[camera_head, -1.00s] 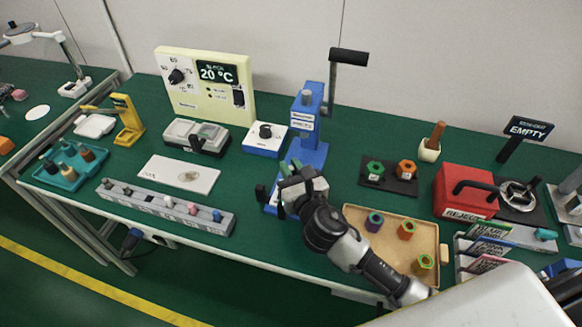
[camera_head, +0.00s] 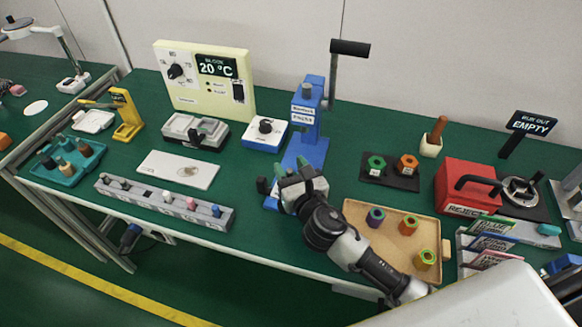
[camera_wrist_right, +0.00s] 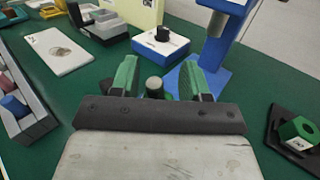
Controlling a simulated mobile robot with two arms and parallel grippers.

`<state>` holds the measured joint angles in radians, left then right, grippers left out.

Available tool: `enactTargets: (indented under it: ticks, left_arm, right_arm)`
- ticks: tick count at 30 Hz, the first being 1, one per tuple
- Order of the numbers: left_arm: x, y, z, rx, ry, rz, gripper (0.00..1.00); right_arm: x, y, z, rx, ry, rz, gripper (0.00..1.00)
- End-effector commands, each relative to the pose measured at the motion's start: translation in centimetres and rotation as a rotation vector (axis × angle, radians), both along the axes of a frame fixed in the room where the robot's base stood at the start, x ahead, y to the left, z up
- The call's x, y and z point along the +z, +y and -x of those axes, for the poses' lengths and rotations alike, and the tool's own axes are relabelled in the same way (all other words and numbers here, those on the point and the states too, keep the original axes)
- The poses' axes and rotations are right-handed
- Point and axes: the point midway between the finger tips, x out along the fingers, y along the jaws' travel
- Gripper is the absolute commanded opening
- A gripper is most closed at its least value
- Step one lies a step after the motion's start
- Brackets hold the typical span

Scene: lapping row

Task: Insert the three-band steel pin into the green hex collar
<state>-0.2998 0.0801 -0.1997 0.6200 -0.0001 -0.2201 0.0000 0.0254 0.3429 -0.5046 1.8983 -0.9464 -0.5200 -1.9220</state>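My right gripper (camera_head: 296,180) is over the front of the blue press base (camera_head: 305,152). In the right wrist view its green fingers (camera_wrist_right: 158,80) stand apart. A short grey-green round piece (camera_wrist_right: 155,87) shows between them, with a gap on each side; I cannot tell whether it is the three-band steel pin. A green hex collar (camera_head: 376,166) sits on a dark plate right of the press; it also shows in the right wrist view (camera_wrist_right: 299,131). Several pins stand in a grey rack (camera_head: 152,204) at the left; their bands are too small to tell. My left gripper is not in view.
An orange hex collar (camera_head: 407,166) shares the dark plate. A tan tray (camera_head: 391,246) holds three coloured collars. A red reject box (camera_head: 466,187) stands at the right. A white plate (camera_head: 178,169) and a teal tray (camera_head: 70,178) are at the left. Green bench shows between them.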

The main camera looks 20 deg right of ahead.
Motion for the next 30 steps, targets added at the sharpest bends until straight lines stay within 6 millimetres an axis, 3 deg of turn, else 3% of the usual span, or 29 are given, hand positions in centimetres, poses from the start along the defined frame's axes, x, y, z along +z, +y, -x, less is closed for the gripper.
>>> enactTargets:
  ticks: [8, 21, 30]
  left_arm:
    - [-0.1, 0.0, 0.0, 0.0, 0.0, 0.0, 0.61]
    - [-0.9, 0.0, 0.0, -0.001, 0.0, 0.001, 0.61]
    - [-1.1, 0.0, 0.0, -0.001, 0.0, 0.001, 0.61]
  right_arm:
    - [-0.2, -0.1, 0.8, 0.0, 0.003, 0.001, 0.46]
    - [-0.2, -0.7, 8.8, 0.0, 0.003, 0.001, 0.46]
    - [0.0, -0.9, 10.8, 0.0, 0.001, 0.0, 0.46]
